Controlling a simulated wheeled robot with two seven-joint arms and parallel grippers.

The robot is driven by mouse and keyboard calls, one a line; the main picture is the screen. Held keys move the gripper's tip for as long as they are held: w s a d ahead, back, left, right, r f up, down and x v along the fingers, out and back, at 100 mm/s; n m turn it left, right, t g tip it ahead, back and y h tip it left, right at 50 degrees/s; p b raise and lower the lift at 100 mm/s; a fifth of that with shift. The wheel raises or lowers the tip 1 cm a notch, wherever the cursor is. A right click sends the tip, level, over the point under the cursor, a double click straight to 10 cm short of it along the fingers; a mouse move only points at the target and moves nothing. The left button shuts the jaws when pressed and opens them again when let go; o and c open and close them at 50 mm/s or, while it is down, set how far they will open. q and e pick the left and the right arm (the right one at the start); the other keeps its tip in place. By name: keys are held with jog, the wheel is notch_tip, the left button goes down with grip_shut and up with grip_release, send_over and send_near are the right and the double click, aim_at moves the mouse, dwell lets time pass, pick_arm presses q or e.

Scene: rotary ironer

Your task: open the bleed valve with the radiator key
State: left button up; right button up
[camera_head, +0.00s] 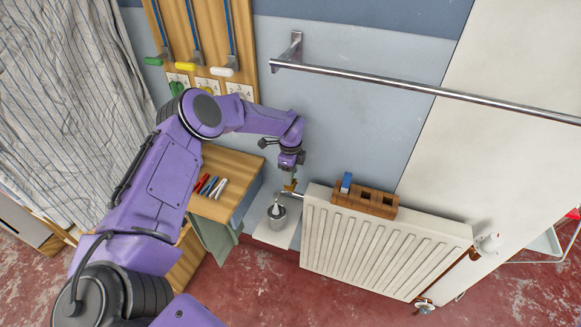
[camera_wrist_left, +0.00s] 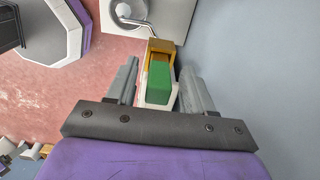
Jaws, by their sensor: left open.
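The radiator key has a green handle (camera_wrist_left: 159,83) and a brass-coloured part (camera_wrist_left: 160,48) beyond it. In the wrist view the handle lies between the two fingers of my left gripper (camera_wrist_left: 160,78). The fingers are open, with a visible gap on the handle's left side; the right finger is very close to it. In the head view my left gripper (camera_head: 290,172) is above the brass part (camera_head: 290,187) at the left end of the white radiator (camera_head: 370,246). The bleed valve itself is hidden or too small to make out. My right gripper is not in view.
A metal cup (camera_head: 277,215) stands on a pale surface just below the gripper. A wooden block with holes (camera_head: 375,202) and a blue item sits on the radiator. A metal rail (camera_head: 420,88) runs above. A wooden cabinet (camera_head: 228,165) with several pens is at left.

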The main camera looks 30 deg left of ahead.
pick_arm(q)
jog(key=shift+r, duration=0.1)
grip_shut()
jog(key=shift+m+b, duration=0.4)
jog(key=shift+m, duration=0.3)
jog(key=m+b, duration=0.1)
jog(key=m, duration=0.1)
jog(key=shift+m, duration=0.3)
jog(key=shift+o, duration=0.4)
grip_release()
